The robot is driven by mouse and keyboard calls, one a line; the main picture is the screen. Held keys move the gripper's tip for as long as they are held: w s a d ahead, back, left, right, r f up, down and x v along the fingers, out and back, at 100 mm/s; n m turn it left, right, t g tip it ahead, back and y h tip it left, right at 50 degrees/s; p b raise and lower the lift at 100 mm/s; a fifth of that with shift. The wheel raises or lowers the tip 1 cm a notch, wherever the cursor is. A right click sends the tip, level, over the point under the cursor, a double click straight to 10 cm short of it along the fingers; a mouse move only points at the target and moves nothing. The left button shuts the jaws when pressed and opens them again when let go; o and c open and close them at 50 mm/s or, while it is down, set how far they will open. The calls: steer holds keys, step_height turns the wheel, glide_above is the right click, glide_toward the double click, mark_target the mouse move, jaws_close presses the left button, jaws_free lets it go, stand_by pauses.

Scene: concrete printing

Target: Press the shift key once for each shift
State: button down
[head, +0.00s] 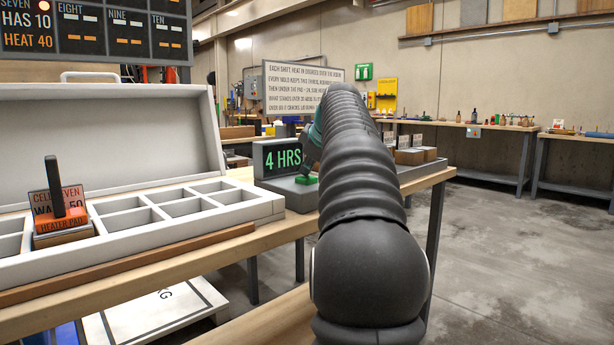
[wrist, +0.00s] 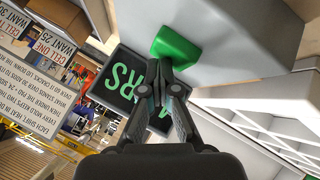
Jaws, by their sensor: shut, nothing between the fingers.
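The green shift key (head: 307,180) sits on a grey base (head: 290,192) in front of a dark display (head: 278,158) reading "4 HRS" in green. In the wrist view the green key (wrist: 178,46) is just past my fingertips. My gripper (wrist: 163,70) is shut and empty, its tips at the key's edge; I cannot tell whether they press it. In the head view my arm hides most of the gripper.
A dark board (head: 90,30) reads "SEVEN HAS 10 HEAT 40", with a red light; EIGHT, NINE and TEN show dashes. A white rules sign (head: 300,88) stands behind. Small boxes with cards (head: 408,156) sit right of my arm. The other case compartments in view look empty.

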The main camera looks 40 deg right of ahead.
mark_target(308, 178)
steer(key=shift+r+p, duration=0.8)
steer(key=shift+r, duration=0.1)
step_height(308, 178, up, 5)
steer(key=p, duration=0.5)
steer(key=shift+d, duration=0.1)
stand_by(0.6)
